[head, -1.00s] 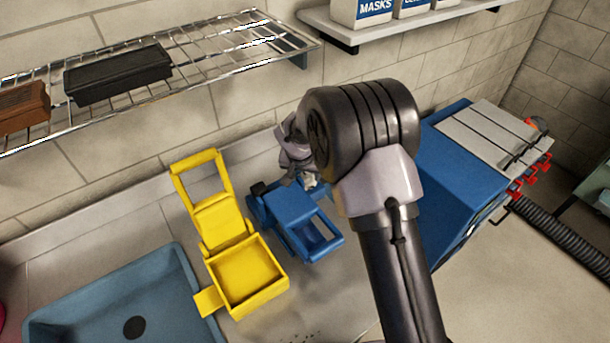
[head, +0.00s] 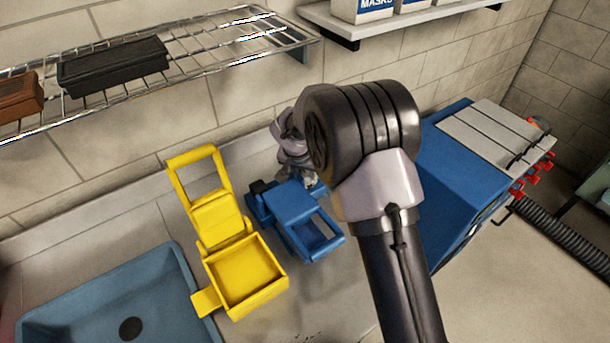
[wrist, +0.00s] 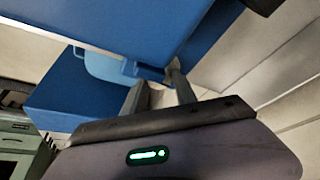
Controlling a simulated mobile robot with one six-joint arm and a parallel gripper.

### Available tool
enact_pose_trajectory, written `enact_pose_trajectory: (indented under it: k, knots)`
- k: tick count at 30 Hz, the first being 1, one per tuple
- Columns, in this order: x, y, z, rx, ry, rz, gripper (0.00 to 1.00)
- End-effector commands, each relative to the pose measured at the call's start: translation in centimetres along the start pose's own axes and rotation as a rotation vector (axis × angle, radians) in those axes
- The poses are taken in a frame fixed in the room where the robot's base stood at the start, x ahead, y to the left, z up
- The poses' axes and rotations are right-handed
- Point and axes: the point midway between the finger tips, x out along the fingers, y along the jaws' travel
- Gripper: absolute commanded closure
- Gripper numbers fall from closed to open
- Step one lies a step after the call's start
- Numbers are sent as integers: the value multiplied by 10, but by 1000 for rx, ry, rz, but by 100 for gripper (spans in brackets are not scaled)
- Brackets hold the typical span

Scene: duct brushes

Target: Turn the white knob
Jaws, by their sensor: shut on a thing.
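No white knob can be made out clearly in either view. A small blue device (head: 290,203) with an open frame stands on the counter, beside a similar yellow one (head: 245,272). My gripper (head: 310,182) is at the back of the blue device, partly hidden behind my own wrist. In the wrist view, the two fingers of my gripper (wrist: 155,82) close in at the edge of a blue part (wrist: 108,66). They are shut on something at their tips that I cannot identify. A pale patch shows between the fingers; I cannot tell what it is.
A large blue box (head: 462,185) with a grey slatted top stands right of my arm. A blue-grey basin (head: 60,300) lies at lower left. A wire shelf (head: 215,58) holds a black brush (head: 115,66) and a brown one (head: 20,100). A corrugated hose (head: 565,240) runs at right.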

Motion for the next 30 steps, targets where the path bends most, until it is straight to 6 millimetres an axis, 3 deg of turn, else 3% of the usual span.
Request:
enact_pose_trajectory:
  k: [4, 18, 30]
  knots:
    - [7, -2, 2, 94, 2, 38, 100]
    - [2, -3, 0, 414, 0, 172, 100]
    - [1, -4, 0, 538, 0, 223, 100]
